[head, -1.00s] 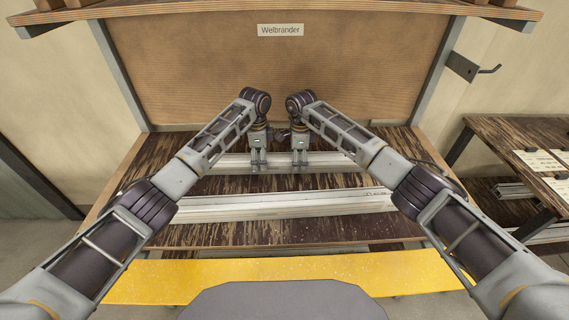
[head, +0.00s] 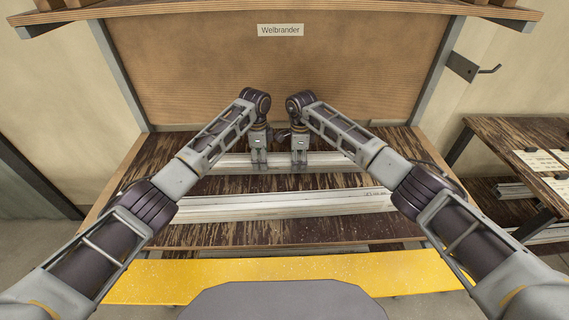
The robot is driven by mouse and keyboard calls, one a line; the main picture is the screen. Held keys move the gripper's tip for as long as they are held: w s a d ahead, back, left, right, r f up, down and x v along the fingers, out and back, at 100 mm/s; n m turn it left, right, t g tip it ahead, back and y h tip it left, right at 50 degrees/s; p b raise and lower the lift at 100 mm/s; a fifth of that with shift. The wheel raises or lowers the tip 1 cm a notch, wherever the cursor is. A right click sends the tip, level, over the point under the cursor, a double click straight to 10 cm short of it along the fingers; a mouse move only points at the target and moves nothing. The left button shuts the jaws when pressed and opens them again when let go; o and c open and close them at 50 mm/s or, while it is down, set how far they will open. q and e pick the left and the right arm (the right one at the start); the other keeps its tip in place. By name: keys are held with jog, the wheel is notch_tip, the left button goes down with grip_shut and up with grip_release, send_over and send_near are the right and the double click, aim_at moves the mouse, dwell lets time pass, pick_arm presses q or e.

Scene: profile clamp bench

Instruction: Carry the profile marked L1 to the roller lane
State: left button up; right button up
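Two long light-grey profiles lie across the dark streaked bench top in the head view. The far profile (head: 328,159) runs under both grippers. The near profile (head: 285,205) lies in front of it, with a small unreadable mark near its right end; I cannot tell which one is L1. My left gripper (head: 259,167) and my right gripper (head: 299,166) point down side by side at the far profile, close together. Their fingertips are at its height; the view is too small to tell whether they are shut on it.
A yellow speckled strip (head: 150,281) runs along the front of the bench (head: 310,232). A back panel with a "Welbrander" sign (head: 280,30) stands behind. A side table (head: 520,135) with papers is at the right, with more profiles on a shelf below. A hook (head: 474,68) juts from the right wall.

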pick_arm(q)
jog(key=shift+w+r, duration=0.1)
jog(key=shift+r, duration=0.25)
pick_arm(e)
jog(key=shift+w+r, duration=0.1)
jog(key=shift+r, duration=0.15)
